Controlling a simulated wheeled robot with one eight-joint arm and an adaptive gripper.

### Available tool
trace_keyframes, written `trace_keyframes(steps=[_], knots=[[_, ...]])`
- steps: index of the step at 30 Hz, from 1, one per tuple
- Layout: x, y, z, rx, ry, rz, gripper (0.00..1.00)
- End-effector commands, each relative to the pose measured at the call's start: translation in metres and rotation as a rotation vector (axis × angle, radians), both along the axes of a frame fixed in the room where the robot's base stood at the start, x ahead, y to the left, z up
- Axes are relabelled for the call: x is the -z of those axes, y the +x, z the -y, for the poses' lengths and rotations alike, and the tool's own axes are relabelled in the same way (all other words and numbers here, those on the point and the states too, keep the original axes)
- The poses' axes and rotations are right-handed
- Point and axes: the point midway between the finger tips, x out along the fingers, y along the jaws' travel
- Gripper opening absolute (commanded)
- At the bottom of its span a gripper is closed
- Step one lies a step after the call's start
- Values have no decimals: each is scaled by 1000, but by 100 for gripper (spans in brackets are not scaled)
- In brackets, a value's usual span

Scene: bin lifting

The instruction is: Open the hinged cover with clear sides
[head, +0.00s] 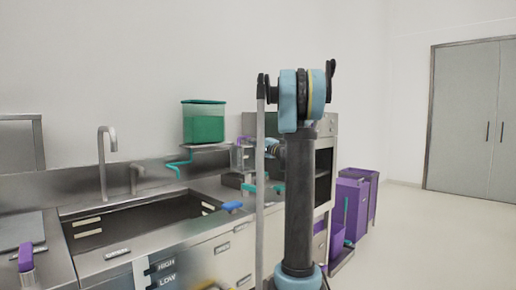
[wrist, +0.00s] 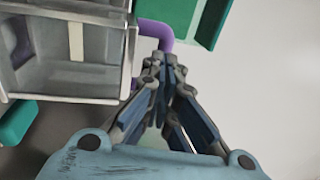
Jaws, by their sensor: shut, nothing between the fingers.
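A box-like cover with clear sides (wrist: 70,55) and pale metal edges fills the upper left of the wrist view. A bent purple handle (wrist: 156,32) sticks out from its right side. My gripper (wrist: 162,60) is shut and empty, its fingertips overlapping the handle in the picture; I cannot tell whether they touch it. In the head view the clear cover (head: 242,157) is small, on the counter left of my arm, and looks closed. My arm hides much of the gripper there, and the hinge cannot be made out.
A green container (head: 204,122) stands on a raised shelf behind the counter. A sink (head: 130,222) with a tap (head: 106,140) lies to the left. Purple bins (head: 352,205) stand at the right of the counter. The floor (head: 430,240) farther right is clear.

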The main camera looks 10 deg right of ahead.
Motion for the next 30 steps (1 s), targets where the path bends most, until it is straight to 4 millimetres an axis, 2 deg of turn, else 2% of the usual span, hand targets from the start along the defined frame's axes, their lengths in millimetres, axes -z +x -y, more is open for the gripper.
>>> trace_keyframes(steps=[7,20,25,30], knots=[[-4,18,-14,0,1,-1,0],[-5,21,-15,1,0,-1,0],[-7,23,-11,7,-9,-11,0],[-13,28,3,24,-28,-40,0]])
